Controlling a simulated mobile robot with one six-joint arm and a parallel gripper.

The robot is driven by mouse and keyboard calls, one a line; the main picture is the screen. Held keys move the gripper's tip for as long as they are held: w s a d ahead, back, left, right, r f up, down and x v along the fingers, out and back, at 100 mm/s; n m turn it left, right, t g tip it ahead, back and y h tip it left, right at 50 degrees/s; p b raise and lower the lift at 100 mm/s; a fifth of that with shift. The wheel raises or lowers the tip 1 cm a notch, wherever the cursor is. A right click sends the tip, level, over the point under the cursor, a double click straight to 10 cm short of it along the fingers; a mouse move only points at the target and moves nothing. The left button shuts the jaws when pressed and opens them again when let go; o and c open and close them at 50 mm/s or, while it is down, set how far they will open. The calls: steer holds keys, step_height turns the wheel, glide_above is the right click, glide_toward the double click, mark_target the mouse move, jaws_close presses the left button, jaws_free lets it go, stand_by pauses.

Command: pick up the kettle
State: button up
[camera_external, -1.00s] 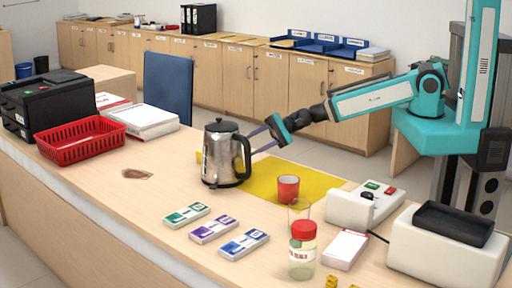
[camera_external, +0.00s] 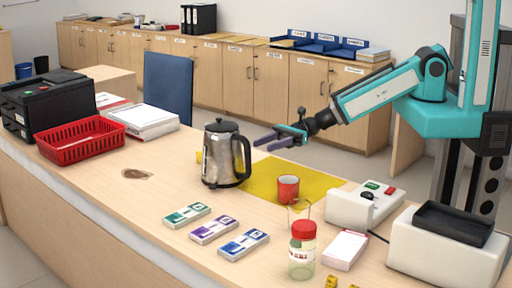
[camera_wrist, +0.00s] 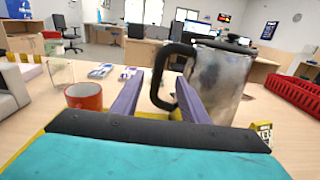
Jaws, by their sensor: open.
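The kettle (camera_external: 221,155) is steel with a black lid, base and handle, and stands upright on the counter at the left edge of a yellow mat (camera_external: 262,184). My gripper (camera_external: 267,145) is open, to the right of the kettle and at about the height of its upper half in the external view. In the wrist view the kettle (camera_wrist: 217,82) is right of centre. Its black handle (camera_wrist: 160,82) shows between the two purple fingers (camera_wrist: 157,97) of my gripper. I cannot tell whether the fingers touch the handle.
A red mug (camera_external: 288,189) stands on the mat, near a clear glass (camera_external: 298,208) and a red-lidded jar (camera_external: 302,252). Several banknote bundles (camera_external: 213,229) lie in front of the kettle. A red basket (camera_external: 80,142) is at the left. The counter left of the kettle is mostly clear.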

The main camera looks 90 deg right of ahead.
mark_target(245, 154)
steer(key=shift+w+a, duration=0.1)
steer(key=b+x, duration=0.8)
steer(key=b, duration=0.4)
stand_by(0.9)
steer(key=shift+w+a, duration=0.15)
steer(key=shift+a, duration=0.1)
steer(key=shift+p+x, duration=0.75)
steer(key=shift+x, duration=1.75)
steer(key=shift+f, duration=0.1)
jaws_close()
